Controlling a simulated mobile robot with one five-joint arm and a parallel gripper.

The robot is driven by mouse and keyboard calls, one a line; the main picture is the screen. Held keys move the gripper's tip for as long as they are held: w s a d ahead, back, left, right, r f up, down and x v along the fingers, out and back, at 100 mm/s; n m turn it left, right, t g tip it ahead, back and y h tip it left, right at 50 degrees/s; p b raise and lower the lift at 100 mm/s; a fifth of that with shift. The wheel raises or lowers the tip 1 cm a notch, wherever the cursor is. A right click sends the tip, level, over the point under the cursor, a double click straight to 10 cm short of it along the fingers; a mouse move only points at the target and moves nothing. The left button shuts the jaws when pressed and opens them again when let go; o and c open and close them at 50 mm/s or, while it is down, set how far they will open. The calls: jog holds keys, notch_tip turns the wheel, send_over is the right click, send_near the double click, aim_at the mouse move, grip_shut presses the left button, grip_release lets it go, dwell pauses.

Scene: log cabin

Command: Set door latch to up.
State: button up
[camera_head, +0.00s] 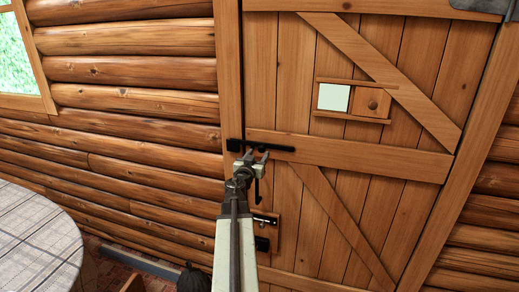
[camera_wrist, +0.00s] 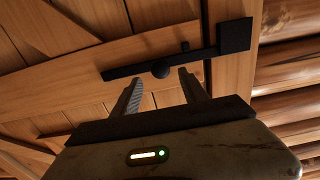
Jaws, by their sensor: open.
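The black door latch (camera_head: 275,147) is a bar lying roughly level across the left edge of the wooden door, its left end at a black catch (camera_head: 235,145) on the frame. In the wrist view the latch bar (camera_wrist: 124,71) carries a round black knob (camera_wrist: 160,69). My gripper (camera_head: 256,159) is at the latch, partly covering its middle. In the wrist view my gripper (camera_wrist: 161,76) is open and empty, its fingers apart on either side of the knob. Whether a finger touches the bar or knob cannot be told.
The plank door (camera_head: 335,225) has a small window with a sliding wooden cover (camera_head: 371,104). A black bolt (camera_head: 264,219) sits lower on the door's left edge. A table with a checked cloth (camera_head: 38,245) stands at lower left. Log walls flank the door.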

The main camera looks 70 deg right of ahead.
aim_at(261, 149)
jog(key=d, duration=0.6)
jog(key=shift+w, duration=0.25)
jog(key=shift+c, duration=0.2)
grip_shut()
jog(key=shift+a, duration=0.1)
dwell(0.7)
